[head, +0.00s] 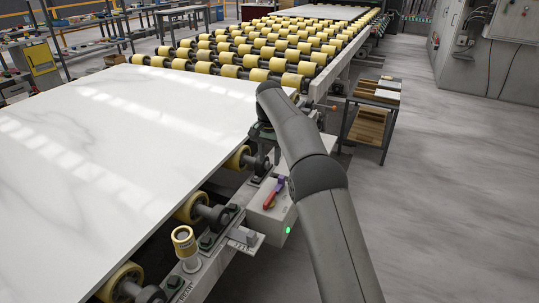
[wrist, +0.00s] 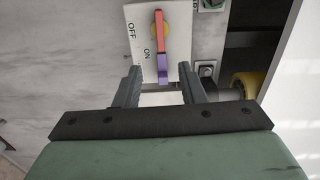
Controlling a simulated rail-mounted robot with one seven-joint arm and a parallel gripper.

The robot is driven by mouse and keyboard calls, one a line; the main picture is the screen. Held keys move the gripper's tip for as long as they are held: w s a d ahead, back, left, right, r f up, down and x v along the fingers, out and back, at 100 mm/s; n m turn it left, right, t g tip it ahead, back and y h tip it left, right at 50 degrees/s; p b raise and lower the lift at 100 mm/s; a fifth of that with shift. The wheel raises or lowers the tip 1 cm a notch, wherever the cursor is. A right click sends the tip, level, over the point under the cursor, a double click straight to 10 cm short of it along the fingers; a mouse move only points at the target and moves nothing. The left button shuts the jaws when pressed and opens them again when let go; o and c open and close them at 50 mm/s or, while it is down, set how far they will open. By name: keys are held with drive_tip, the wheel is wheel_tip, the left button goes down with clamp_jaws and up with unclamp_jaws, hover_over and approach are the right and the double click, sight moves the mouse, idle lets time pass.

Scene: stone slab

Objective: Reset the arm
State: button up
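My gripper (wrist: 159,70) is open in the wrist view, its two dark fingers apart with nothing clamped between them. Beyond the fingertips is a rotary switch with a red and purple lever (wrist: 161,42) on a yellow hub. Its pale plate (wrist: 178,18) reads OFF and ON, and the lever points down the picture past ON. The purple lever end appears between the fingertips; I cannot tell how far apart in depth. In the head view the same lever (head: 273,193) sits on a grey box. My arm hides most of the gripper there.
A white marble slab (head: 110,130) lies on yellow rollers (head: 192,208) at the left. A green light (head: 288,230) glows on the switch box. A roller conveyor (head: 260,50) runs behind. A small rack (head: 370,125) stands beyond my arm, and the right floor is clear.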

drive_tip(key=s+d+r+n+p, duration=0.1)
drive_tip(key=s+d+r, duration=0.45)
drive_tip(key=s, duration=0.25)
drive_tip(key=s+d+r+n+p, duration=0.1)
drive_tip(key=s+d+r+p, duration=0.1)
drive_tip(key=s+d+r, duration=0.5)
drive_tip(key=s+d+f, duration=0.2)
drive_tip(key=s, duration=0.8)
drive_tip(key=s+d+f+n+p, duration=0.1)
drive_tip(key=s+d+f, duration=0.1)
drive_tip(key=s, duration=0.8)
drive_tip(key=s+d+f+n+p, duration=0.1)
drive_tip(key=s+d+f, duration=0.2)
drive_tip(key=s, duration=0.6)
drive_tip(key=shift+s+f, duration=0.4)
drive_tip(key=shift+f, duration=0.1)
